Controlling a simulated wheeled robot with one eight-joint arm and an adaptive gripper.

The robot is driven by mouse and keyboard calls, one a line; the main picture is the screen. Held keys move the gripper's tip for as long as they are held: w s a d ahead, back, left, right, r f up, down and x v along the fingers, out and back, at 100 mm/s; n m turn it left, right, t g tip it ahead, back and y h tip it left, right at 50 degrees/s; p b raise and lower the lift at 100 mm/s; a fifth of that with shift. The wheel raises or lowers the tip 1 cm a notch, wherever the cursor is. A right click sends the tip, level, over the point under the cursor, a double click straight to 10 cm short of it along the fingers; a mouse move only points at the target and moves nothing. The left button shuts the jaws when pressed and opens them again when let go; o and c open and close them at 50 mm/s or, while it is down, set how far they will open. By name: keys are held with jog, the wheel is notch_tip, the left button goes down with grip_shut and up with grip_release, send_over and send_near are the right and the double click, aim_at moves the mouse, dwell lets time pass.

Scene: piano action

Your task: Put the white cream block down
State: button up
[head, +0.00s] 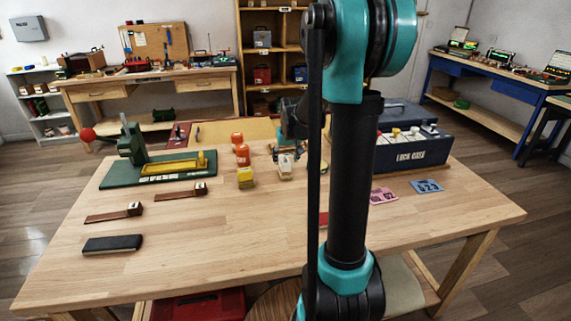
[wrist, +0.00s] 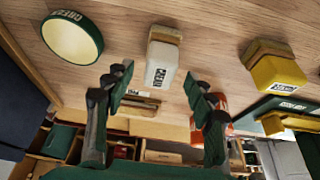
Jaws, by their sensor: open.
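The white cream block (head: 286,172) stands on the wooden table in the head view, right of the yellow block. In the wrist view the white cream block (wrist: 162,60) shows a dark printed label and a tan top part. My gripper (wrist: 158,88) is open, its two dark green fingers spread wide. The block appears in line with the gap between the fingertips, and neither finger visibly touches it. In the head view my gripper (head: 288,150) is just behind the block, partly hidden by my arm.
A yellow block (head: 246,177) and orange bottle-like things (head: 242,155) stand to the left. A green-rimmed round piece (wrist: 72,38) lies near the block in the wrist view. A dark blue box (head: 415,150) stands at right.

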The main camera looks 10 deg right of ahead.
jog(key=v, duration=0.7)
jog(key=shift+r, duration=0.4)
jog(key=shift+s, duration=0.15)
